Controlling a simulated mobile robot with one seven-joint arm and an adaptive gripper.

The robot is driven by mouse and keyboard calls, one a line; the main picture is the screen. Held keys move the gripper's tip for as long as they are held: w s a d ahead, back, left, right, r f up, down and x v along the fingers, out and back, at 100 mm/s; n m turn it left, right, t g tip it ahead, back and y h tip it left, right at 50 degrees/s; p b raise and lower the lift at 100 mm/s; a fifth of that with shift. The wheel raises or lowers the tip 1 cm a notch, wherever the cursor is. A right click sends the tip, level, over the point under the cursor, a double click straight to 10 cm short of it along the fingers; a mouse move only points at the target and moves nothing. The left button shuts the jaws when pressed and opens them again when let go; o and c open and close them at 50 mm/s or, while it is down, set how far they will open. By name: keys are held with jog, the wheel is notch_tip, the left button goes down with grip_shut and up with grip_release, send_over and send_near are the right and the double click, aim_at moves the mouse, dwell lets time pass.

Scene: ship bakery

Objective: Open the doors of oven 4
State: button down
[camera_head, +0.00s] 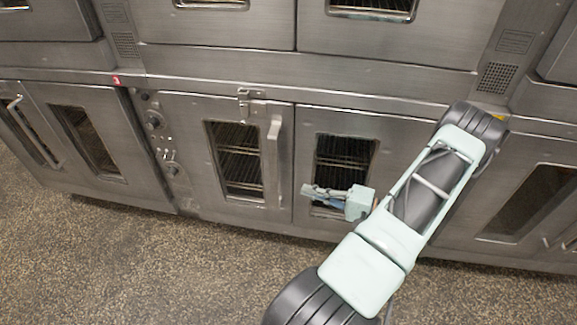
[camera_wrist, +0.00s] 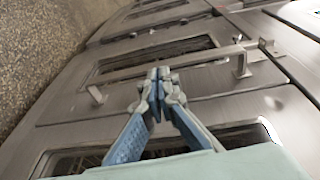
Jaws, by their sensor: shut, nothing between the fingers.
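The lower middle oven has a left door (camera_head: 190,125) and a right door (camera_head: 395,130), each with a dark window. Both doors look shut. I cannot read a number 4 on it. A vertical bar handle (camera_head: 275,165) stands on the left door near the seam. My gripper (camera_head: 306,191) is in front of the doors near the seam, just right of the handle's lower part. In the wrist view the handle (camera_wrist: 205,60) crosses just beyond my shut, empty fingertips (camera_wrist: 158,73). I cannot tell whether they touch it.
A small latch (camera_head: 245,100) sits at the top of the left door. Control knobs (camera_head: 154,120) are on the panel to its left. Other ovens stand at left, right and above. The speckled floor (camera_head: 130,260) in front is clear.

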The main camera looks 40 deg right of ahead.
aim_at(285, 171)
jog(key=shift+m+t+h, duration=0.7)
jog(key=shift+t+h, duration=0.1)
jog(key=w, duration=0.7)
jog(key=w+b, duration=0.1)
jog(key=w, duration=0.2)
jog(key=shift+w+a+r, duration=0.1)
jog(key=shift+w+a, duration=0.3)
jog(key=shift+s+a, duration=0.1)
jog(key=shift+s, duration=0.05)
